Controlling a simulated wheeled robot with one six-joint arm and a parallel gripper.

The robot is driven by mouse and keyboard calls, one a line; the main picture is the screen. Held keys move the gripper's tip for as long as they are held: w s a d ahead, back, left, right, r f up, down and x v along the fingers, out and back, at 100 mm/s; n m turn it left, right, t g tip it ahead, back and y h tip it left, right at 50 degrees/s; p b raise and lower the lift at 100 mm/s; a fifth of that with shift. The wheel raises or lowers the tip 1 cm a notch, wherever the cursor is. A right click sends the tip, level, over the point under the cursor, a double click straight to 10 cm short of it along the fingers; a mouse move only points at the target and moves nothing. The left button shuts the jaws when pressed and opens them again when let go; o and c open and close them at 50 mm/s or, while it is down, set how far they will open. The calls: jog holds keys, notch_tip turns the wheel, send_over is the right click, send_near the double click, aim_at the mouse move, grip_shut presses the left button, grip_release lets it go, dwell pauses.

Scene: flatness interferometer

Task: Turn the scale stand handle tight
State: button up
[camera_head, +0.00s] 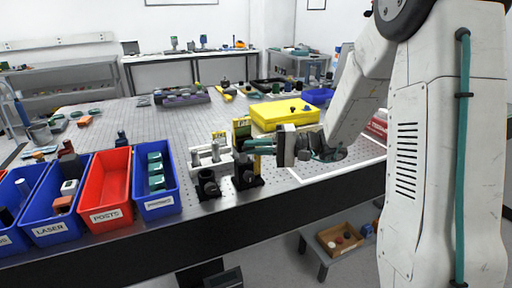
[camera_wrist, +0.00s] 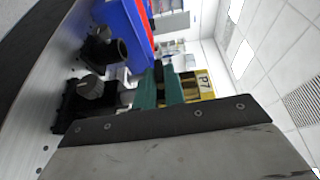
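My gripper (camera_head: 254,146) reaches in from the right with teal fingers at the upper part of a black stand (camera_head: 246,177) near the table's front edge. In the wrist view, the teal fingers (camera_wrist: 160,88) lie close together, with something dark at their tips. I cannot tell whether they grip it. A black stand with a grey knob (camera_wrist: 90,87) is beside the fingers in that view. A yellow plate marked P7 (camera_wrist: 201,82) is behind them. Which part is the scale stand handle is not clear; the fingers may hide it.
Another black holder (camera_head: 208,184) and a pale metal fixture (camera_head: 212,156) stand just left of my gripper. Blue bins and a red POSTS bin (camera_head: 105,188) line the front edge farther left. A yellow case (camera_head: 284,114) lies behind. The middle of the perforated table (camera_head: 185,119) is mostly clear.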

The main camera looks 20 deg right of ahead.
jog(key=o, duration=0.3)
jog(key=shift+s+a, duration=0.1)
jog(key=shift+o, duration=0.2)
jog(key=v, duration=0.7)
jog(key=shift+d, duration=0.35)
jog(key=shift+s, duration=0.15)
